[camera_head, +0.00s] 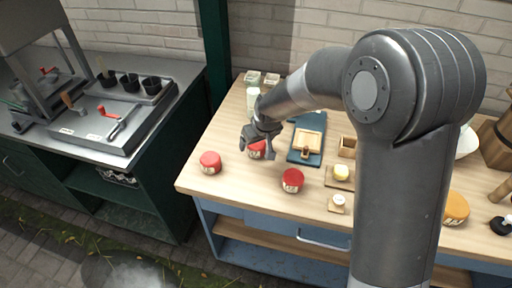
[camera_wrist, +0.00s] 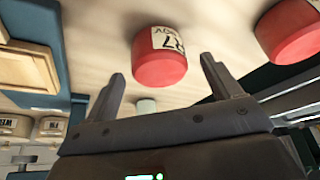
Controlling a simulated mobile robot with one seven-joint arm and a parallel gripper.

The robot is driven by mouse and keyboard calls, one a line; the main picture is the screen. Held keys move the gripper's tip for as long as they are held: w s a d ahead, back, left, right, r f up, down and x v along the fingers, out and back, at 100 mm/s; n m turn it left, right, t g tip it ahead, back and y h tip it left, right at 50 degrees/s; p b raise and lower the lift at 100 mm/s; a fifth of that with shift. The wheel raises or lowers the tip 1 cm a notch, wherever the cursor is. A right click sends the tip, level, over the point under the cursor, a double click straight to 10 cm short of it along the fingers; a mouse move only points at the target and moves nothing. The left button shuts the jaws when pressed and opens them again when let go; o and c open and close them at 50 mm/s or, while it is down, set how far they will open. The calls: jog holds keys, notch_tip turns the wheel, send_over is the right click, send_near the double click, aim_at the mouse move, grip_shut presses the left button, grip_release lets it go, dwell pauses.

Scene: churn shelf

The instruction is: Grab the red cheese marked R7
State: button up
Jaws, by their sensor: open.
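The red cheese marked R7 (camera_wrist: 160,58) shows in the wrist view as a red round with a pale label reading R7 upside down. It sits between and beyond the fingertips of my gripper (camera_wrist: 164,80), which is open and empty. In the head view my gripper (camera_head: 256,136) is over the worktop, and a red cheese (camera_head: 257,151) shows partly hidden just under it, seemingly the same one. Two other red cheeses stand nearby, one to the left (camera_head: 210,163) and one to the front right (camera_head: 292,180). Another red cheese (camera_wrist: 290,30) shows at right in the wrist view.
A blue board with a wooden piece (camera_head: 307,140) lies right of my gripper. A yellow round (camera_head: 341,172), a small white item (camera_head: 338,201) and an orange cheese (camera_head: 456,208) stand farther right. Small containers (camera_head: 262,78) stand at the back. A grey counter (camera_head: 100,110) is left.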

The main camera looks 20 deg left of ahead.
jog(key=shift+x, duration=1.15)
jog(key=shift+c, duration=0.3)
jog(key=c, duration=1.1)
